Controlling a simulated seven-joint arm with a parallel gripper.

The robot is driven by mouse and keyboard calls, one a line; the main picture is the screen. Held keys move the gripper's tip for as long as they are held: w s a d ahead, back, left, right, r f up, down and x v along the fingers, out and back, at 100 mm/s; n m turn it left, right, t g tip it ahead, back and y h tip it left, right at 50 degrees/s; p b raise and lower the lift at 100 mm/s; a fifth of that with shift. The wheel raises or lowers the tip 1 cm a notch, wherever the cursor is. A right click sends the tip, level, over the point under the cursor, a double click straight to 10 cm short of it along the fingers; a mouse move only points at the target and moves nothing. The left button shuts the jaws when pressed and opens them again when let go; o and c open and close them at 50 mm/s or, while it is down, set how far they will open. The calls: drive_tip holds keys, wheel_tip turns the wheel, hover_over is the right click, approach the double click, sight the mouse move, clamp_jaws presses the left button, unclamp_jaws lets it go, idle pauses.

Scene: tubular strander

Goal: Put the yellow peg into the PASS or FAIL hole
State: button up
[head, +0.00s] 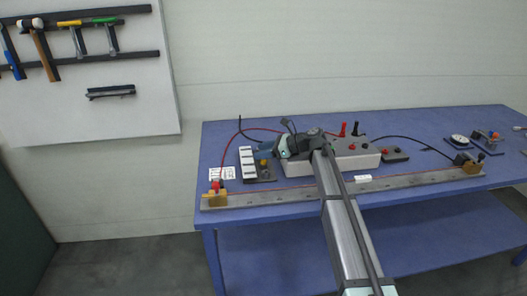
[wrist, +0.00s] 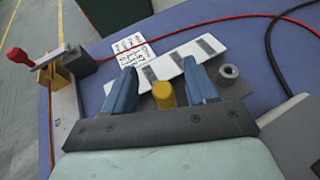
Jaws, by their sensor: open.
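The yellow peg (wrist: 164,95) shows between my two blue fingers in the wrist view, with a gap on each side. In the head view the peg (head: 264,163) stands on a dark grey block (head: 266,175) at the left of the table. A grey round socket (wrist: 228,72) stands on the block, right of the right finger. No PASS or FAIL lettering can be read, and the peg's lower end is hidden.
A white strip with dark rectangles (head: 246,165) lies left of the block. A printed card (wrist: 131,42) is beside it. A long metal rail (head: 285,196) runs along the front, with a brass clamp (head: 216,197) at its left end. A white control box (head: 345,163) is to the right.

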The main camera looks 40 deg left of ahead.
drive_tip(key=shift+d+f, duration=0.15)
drive_tip(key=v, duration=1.3)
drive_tip(key=shift+d+r, duration=0.25)
drive_tip(key=shift+r, duration=0.1)
